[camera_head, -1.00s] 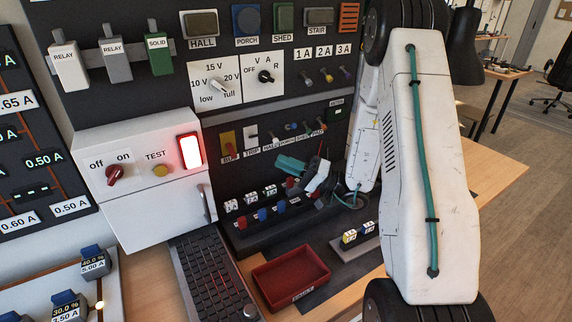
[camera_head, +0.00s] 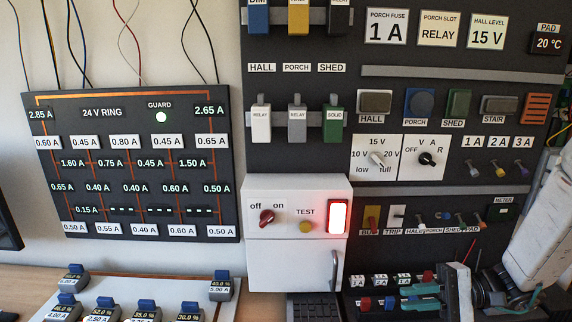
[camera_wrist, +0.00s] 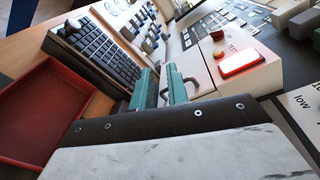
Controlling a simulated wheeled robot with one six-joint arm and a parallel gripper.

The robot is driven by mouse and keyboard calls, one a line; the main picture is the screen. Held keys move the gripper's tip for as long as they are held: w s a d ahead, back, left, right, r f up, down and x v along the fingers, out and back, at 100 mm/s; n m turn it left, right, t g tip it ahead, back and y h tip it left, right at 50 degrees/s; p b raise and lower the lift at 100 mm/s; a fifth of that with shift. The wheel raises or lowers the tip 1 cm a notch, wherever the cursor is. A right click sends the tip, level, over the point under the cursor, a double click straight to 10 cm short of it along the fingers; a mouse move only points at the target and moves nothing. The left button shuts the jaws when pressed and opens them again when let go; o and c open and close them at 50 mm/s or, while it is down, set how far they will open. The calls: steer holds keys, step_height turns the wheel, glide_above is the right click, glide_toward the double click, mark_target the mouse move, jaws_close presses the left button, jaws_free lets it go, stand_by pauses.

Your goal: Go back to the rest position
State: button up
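My gripper (camera_head: 392,296) is at the lower right of the head view, to the right of the white box (camera_head: 290,265) and in front of the small fuse row. Its two teal fingers also show in the wrist view (camera_wrist: 161,78), with a narrow gap and nothing seen between them. The grey door handle (camera_wrist: 180,82) of the white box appears just beyond the right finger there; I cannot tell whether they touch. My arm's white link runs along the right edge of the head view, mostly cut off.
The box's door looks shut, and its red lamp (camera_head: 338,217) is lit. The dark switch panel (camera_head: 450,185) stands behind my arm. A red tray (camera_wrist: 45,112) and a keyboard (camera_wrist: 100,57) lie on the wooden bench. The 24 V ring board (camera_head: 135,160) hangs at left.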

steer(key=s+r+n+h, duration=0.5)
steer(key=s+r+h, duration=0.8)
steer(key=s+h, duration=0.3)
steer(key=shift+s+d+t+h, duration=0.3)
steer(key=shift+s+d, duration=0.1)
steer(key=shift+s, duration=0.1)
